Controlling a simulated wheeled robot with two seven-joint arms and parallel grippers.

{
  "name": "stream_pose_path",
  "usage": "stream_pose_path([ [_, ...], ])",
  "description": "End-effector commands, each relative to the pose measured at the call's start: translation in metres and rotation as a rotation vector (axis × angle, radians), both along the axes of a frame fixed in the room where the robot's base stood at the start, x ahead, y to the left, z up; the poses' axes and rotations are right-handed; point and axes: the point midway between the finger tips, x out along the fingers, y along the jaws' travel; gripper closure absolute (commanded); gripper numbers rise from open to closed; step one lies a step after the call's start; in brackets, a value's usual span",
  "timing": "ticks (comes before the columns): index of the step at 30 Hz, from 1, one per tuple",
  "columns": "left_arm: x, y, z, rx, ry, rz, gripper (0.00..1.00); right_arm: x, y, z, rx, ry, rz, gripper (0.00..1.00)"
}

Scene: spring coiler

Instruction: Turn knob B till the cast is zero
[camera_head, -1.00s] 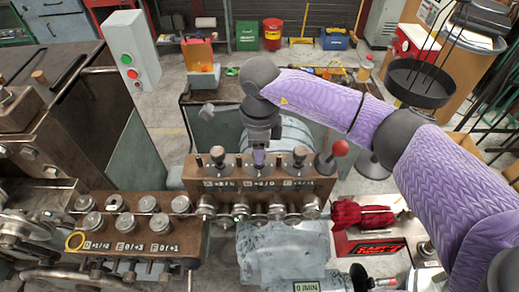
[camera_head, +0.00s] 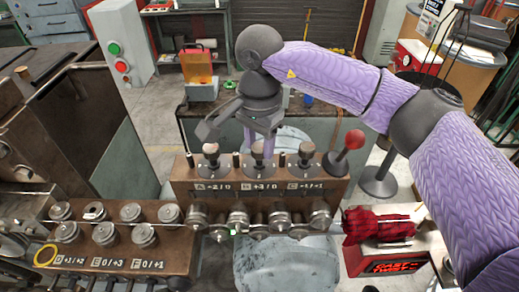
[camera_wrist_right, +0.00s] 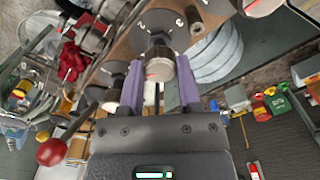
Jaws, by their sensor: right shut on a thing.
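Knob B (camera_head: 263,158) is the middle of three knobs on the brown block in the head view, above a label (camera_head: 258,187) that seems to read B +3/0. My right gripper (camera_head: 262,146) comes down on it from above. In the right wrist view its two purple fingers (camera_wrist_right: 159,84) stand on either side of the metal knob (camera_wrist_right: 160,64) and are shut on it. A red-lit display (camera_head: 399,267) at the lower right begins with what looks like CAST; its value is too small to read. My left gripper is not in view.
Knob A (camera_head: 211,155) and knob C (camera_head: 306,155) stand close on either side. A red-balled lever (camera_head: 354,139) rises right of the block. A wire runs through the rollers (camera_head: 238,219) in front. A red cloth (camera_head: 378,225) lies above the display.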

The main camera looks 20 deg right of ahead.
Motion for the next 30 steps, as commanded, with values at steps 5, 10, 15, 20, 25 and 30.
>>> stream_pose_path([
  [5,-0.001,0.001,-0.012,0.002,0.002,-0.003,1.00,0.001,0.000,0.000,0.002,-0.006,0.150,1.00],
  [10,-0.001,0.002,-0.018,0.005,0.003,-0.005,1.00,0.001,0.000,0.000,0.001,-0.006,0.279,1.00],
  [15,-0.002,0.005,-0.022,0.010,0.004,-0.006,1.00,0.001,0.000,0.001,0.001,-0.006,0.377,1.00],
  [20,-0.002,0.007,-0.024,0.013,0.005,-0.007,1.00,0.001,0.000,0.001,0.001,-0.006,0.439,1.00],
  [25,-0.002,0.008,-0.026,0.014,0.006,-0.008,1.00,0.001,0.001,0.002,0.000,-0.006,0.476,1.00],
  [30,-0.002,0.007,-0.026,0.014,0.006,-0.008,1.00,0.001,0.001,0.002,0.001,-0.007,0.488,1.00],
])
